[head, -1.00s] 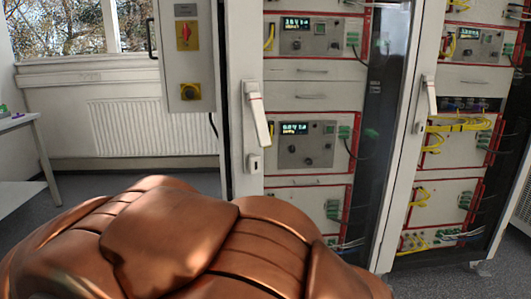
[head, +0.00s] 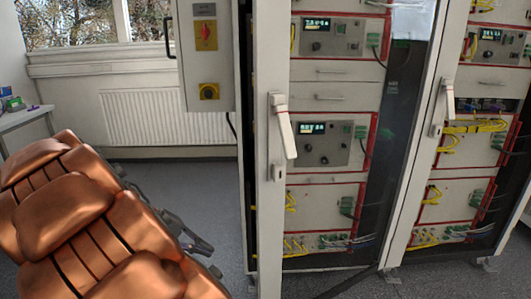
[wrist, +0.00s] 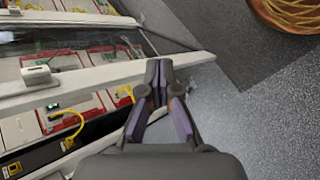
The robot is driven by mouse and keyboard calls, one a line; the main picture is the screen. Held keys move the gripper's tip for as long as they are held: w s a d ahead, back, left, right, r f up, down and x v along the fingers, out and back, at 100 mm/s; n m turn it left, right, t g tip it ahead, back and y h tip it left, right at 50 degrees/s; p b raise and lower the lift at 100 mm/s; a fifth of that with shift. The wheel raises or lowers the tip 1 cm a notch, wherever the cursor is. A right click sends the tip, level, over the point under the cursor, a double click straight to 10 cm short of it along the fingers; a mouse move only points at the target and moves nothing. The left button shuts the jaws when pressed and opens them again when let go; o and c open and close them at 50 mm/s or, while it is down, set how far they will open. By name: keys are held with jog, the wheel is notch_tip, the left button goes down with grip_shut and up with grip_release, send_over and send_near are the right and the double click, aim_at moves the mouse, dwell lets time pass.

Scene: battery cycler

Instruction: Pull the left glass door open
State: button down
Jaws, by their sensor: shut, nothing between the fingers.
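The left glass door (head: 270,200) of the cabinet has a white frame and a white lever handle (head: 283,125), tilted in the head view. In the wrist view the door's frame (wrist: 105,76) runs across the picture, with the handle (wrist: 38,78) at left. Instruments and a yellow cable show past the frame's edge, so the door appears ajar. My gripper (wrist: 160,75) is shut and empty, its fingertips overlapping the frame near the door's lower corner. Whether they touch it I cannot tell. In the head view my copper arm partly hides the gripper (head: 205,255), left of the door.
The right door, with its own handle (head: 444,107), stands beside it. A grey switch box (head: 207,60) with a red switch is left of the cabinet. A table (head: 22,118) stands at far left. Grey floor (head: 205,190) is clear in front.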

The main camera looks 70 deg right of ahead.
jog(key=w+d+r+m+g+h+p, duration=0.1)
jog(key=w+d+r+g+p, duration=0.2)
jog(key=d, duration=0.5)
jog(key=w+d+r+m+g+h+p, duration=0.1)
jog(key=d+r+m+h+p, duration=0.1)
jog(key=d+r, duration=0.4)
jog(key=m+g+h+p, duration=0.2)
jog(key=g+p, duration=0.1)
jog(key=p, duration=0.3)
send_near(265, 161)
jog(key=w+d+f, duration=0.2)
jog(key=w+d, duration=0.3)
jog(key=d, duration=0.2)
jog(key=shift+s+d+f+p, duration=0.1)
jog(key=shift+s+d+p, duration=0.65)
jog(key=shift+s, duration=1.15)
jog(key=shift+s+d+r+p, duration=0.1)
jog(key=shift+s+d+p, duration=0.65)
jog(key=shift+s, duration=1.15)
jog(key=shift+s+d+f+p, duration=0.1)
jog(key=shift+s+d+p, duration=0.25)
jog(key=shift+s+p, duration=1.15)
jog(key=shift+s+a+b, duration=0.1)
jog(key=shift+s+b, duration=0.35)
jog(key=shift+a+f, duration=0.1)
